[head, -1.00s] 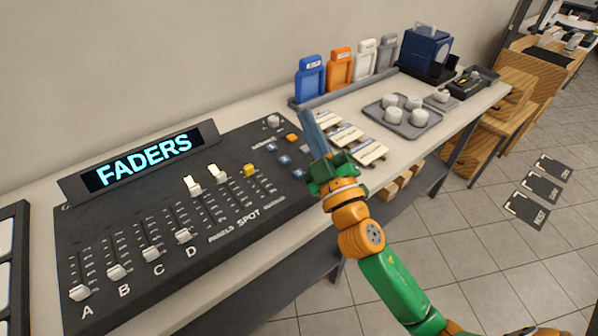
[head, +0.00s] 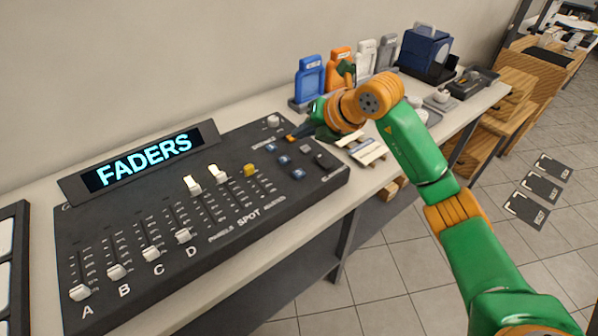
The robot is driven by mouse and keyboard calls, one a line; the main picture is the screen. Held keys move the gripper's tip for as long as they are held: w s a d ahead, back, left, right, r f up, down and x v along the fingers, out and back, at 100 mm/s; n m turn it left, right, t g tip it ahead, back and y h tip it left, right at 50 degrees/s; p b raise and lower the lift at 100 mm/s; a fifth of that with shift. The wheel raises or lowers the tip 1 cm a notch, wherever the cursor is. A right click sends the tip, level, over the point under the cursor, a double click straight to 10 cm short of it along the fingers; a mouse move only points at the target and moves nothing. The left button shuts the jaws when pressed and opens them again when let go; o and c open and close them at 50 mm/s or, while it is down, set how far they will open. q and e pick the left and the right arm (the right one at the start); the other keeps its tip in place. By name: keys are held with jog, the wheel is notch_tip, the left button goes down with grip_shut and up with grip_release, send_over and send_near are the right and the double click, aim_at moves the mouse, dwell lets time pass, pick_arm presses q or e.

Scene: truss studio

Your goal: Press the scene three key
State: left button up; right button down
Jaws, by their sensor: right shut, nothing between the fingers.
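The black fader console (head: 221,262) lies on the long bench with a lit "FADERS" display (head: 143,159) behind it. Its right end has a cluster of small keys: a blue key (head: 271,147), a second blue key (head: 285,160), a third blue key (head: 298,174), a grey key (head: 306,149) and a dark key (head: 321,160). An orange key (head: 290,138) shows at my fingertips. Key numbers are too small to read, so I cannot tell which is scene three. My right gripper (head: 297,135) is shut and empty, its tips at or just above the orange key. My left gripper is not in view.
Blue (head: 310,77) and orange (head: 340,62) bottle-shaped pieces stand in a rack behind.

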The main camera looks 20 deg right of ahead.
aim_at(302, 176)
jog(key=shift+f, duration=0.2)
notch_tip(302, 176, down, 8)
jog(key=b, duration=0.7)
jog(key=shift+f, duration=0.25)
jog(key=shift+f, duration=0.1)
dwell(1.5)
jog(key=shift+f+b, duration=0.3)
jog(key=shift+b, duration=0.2)
jog(key=shift+f+b, duration=0.35)
jog(key=shift+f, duration=0.1)
jog(key=shift+r, duration=0.15)
dwell(0.4)
jog(key=shift+r+p, duration=0.7)
jog(key=shift+p, duration=0.05)
